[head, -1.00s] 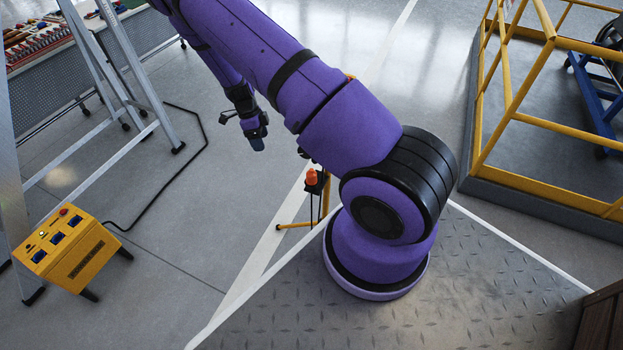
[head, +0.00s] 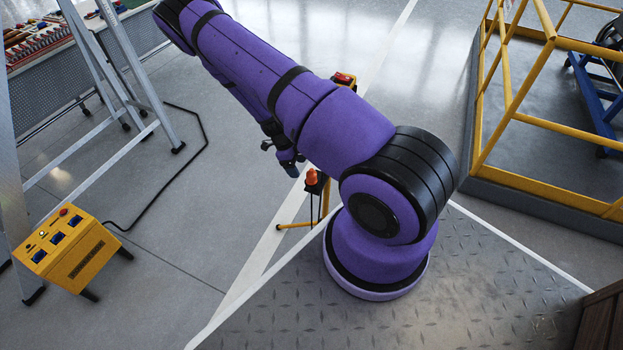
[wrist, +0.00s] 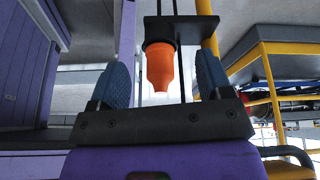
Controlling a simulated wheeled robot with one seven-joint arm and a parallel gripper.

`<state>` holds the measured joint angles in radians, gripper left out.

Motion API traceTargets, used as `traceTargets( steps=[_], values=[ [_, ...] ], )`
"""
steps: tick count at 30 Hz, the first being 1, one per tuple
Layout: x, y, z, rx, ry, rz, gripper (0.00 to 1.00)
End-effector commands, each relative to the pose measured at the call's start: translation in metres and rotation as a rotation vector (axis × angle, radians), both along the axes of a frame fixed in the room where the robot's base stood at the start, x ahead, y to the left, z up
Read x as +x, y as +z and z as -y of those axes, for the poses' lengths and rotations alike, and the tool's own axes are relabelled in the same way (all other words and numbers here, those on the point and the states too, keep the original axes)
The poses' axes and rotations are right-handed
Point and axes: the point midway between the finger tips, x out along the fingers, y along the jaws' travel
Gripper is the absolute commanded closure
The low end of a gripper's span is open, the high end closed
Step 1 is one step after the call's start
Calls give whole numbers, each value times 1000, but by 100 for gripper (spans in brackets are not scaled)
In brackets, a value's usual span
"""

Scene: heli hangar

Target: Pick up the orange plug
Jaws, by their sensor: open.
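The orange plug (head: 311,177) sits upright in a black bracket (head: 318,187) on a yellow stand, just left of my arm's base in the head view. In the wrist view the orange plug (wrist: 160,68) shows between my two blue finger pads, its narrow end toward my palm. My gripper (wrist: 162,62) is open, and a gap shows between each pad and the plug. In the head view my gripper (head: 284,162) is just up and left of the plug, partly hidden by my arm. How deep the plug lies between the fingers is unclear.
A yellow power box (head: 68,250) with a black cable stands at left beside a stepladder (head: 150,95). A red and yellow box (head: 344,79) shows behind my arm. Yellow railings (head: 510,100) stand at right.

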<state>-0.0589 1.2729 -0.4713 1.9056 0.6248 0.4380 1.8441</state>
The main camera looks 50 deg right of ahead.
Motion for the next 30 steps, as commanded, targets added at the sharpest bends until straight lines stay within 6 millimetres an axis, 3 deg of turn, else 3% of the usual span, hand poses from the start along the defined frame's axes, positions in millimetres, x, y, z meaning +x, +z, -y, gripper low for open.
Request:
traceTargets(
  steps=[7, 13, 18, 28, 30],
  values=[
    [-15, 0, 6, 0, -2, -1, 28],
    [-46, 0, 17, 1, -4, -2, 28],
    [-52, -22, 20, 1, 1, -1, 28],
    [-53, -28, 20, 0, 1, 2, 28],
    [-53, -28, 20, 0, 1, 1, 42]
  ],
)
